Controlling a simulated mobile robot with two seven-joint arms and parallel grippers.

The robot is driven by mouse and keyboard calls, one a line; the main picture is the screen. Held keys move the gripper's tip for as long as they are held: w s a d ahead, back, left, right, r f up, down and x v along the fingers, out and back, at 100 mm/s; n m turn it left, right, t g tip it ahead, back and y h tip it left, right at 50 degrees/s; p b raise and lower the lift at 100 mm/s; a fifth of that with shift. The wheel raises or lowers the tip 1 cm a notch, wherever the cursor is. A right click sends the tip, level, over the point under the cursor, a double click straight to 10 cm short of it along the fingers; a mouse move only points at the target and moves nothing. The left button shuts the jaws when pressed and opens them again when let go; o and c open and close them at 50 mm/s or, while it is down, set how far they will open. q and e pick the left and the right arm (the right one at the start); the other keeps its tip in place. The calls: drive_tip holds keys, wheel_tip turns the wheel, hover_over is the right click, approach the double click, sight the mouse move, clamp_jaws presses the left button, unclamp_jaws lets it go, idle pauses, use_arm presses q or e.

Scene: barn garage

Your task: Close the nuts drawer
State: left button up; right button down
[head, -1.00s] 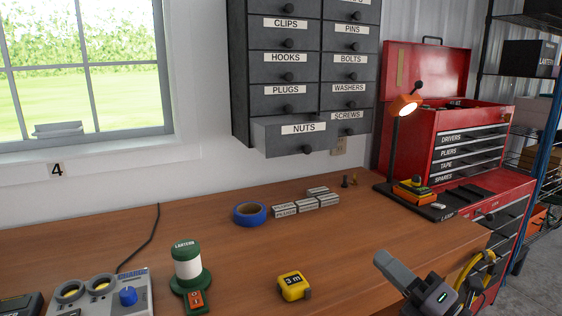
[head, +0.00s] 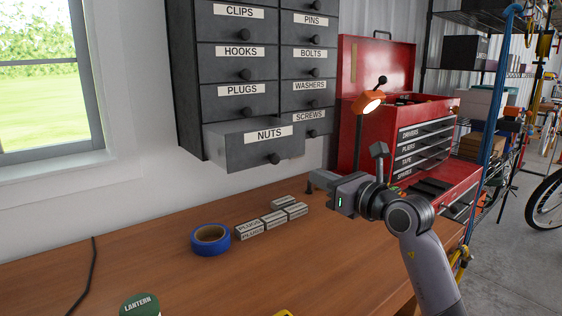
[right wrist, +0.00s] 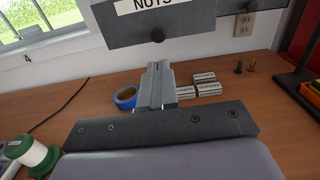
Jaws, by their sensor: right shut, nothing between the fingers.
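The nuts drawer (head: 262,146) is pulled out from the bottom left of the dark grey wall cabinet (head: 184,70), with its label and round knob facing out. In the right wrist view the lower part of its front (right wrist: 185,22) hangs above and beyond my fingers. My right gripper (head: 318,181) is shut and empty, in front of and below the drawer, to the right of its knob, and not touching it. It also shows in the right wrist view (right wrist: 155,75), with the fingers together. My left gripper is not in view.
An orange lamp (head: 368,103) and a red toolbox (head: 430,120) stand to the right. The air before the drawer is clear.

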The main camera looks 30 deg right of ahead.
sight(277, 160)
use_arm(q)
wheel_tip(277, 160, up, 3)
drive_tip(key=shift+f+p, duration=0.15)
drive_tip(key=shift+p, duration=1.1)
use_arm(e)
drive_tip(key=w, duration=0.8)
drive_tip(key=w+a, duration=0.1)
drive_tip(key=w, duration=0.3)
